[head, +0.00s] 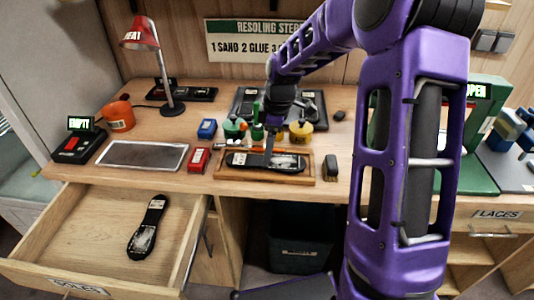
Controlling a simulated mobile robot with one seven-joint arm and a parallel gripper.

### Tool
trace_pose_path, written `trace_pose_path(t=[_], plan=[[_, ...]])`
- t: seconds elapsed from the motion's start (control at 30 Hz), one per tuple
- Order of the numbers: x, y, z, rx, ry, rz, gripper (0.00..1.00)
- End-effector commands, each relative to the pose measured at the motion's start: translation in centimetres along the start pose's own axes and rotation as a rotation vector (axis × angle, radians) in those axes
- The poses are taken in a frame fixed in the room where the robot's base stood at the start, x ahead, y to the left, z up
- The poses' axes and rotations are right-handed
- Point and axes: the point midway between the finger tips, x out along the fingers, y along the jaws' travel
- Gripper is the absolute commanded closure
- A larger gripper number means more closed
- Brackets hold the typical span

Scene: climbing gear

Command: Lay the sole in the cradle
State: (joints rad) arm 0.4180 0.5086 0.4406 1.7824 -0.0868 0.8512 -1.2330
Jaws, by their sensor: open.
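A black sole with a pale patch and a small label (284,161) lies flat in a shallow wooden tray (265,180) at the bench's front edge; this tray looks like the cradle. My gripper (269,154) points down over the middle of this sole, at or just above it. Its jaws are open, but the fingers look thin and small here, and I cannot tell whether they touch the sole. A second, similar black sole (147,228) lies in the open drawer (90,220) at lower left.
Bottles, including a yellow one (301,131), stand close behind the tray. A red block (199,160), a blue block (207,129) and a dark brush-like block (330,167) are near it. A grey mat (142,155) lies left. A red lamp (145,40) and a green machine (482,150) stand further out.

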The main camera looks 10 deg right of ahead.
Motion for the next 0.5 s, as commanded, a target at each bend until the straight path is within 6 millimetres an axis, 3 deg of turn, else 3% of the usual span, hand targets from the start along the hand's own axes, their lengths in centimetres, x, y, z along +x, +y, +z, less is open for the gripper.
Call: trace_pose_path(t=[0.03, 0.2, 0.5], plan=[[-1.5, 0.1, 0.0, 0.001, 0.001, 0.005, 0.23], [-5.1, 0.1, 0.0, 0.002, 0.000, 0.004, 0.23], [-8.5, 0.0, 0.0, 0.001, 0.000, 0.001, 0.23]])
